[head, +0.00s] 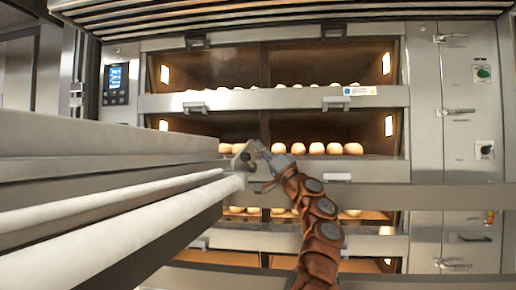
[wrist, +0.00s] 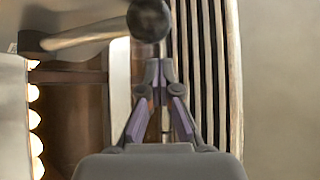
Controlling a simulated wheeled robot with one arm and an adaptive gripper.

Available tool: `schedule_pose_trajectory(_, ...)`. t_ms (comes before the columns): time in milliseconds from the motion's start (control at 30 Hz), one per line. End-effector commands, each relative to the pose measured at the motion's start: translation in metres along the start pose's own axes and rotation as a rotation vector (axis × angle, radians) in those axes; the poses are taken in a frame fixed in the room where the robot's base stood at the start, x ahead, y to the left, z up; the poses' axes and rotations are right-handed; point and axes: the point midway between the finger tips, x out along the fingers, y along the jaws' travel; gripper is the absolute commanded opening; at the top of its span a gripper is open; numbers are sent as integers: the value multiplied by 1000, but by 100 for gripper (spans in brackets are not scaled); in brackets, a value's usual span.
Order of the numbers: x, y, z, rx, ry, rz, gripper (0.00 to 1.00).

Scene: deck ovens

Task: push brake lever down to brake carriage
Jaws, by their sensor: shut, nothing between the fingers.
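In the wrist view a lever (wrist: 85,33) with a round black ball knob (wrist: 149,19) shows at the top, its pale, curved arm running to the left. My gripper (wrist: 159,68) is shut and empty. Its fingertips are just below the knob in the picture; I cannot tell whether they touch it. In the head view my gripper (head: 252,155) is at the right end of the carriage (head: 95,135), a long pale body with rails reaching in from the left. The lever is not clearly distinguishable in the head view.
A deck oven (head: 275,98) stands behind, with several lit openings holding round loaves (head: 317,148). A control panel (head: 116,84) is at its left and metal cabinet doors (head: 457,130) with knobs at its right. Horizontal bars (head: 430,197) cross in front of the lower decks.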

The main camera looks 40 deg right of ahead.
Motion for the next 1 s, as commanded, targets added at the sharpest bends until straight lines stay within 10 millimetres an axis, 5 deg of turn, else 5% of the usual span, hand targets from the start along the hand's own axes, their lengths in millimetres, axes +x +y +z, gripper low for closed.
schedule_pose_trajectory(167, 8, -5, -14, 2, 0, -1, 0)
schedule_pose_trajectory(700, -67, 9, -12, 2, 5, -4, 0)
schedule_pose_trajectory(1000, -92, 13, -12, 1, 3, -3, 0)
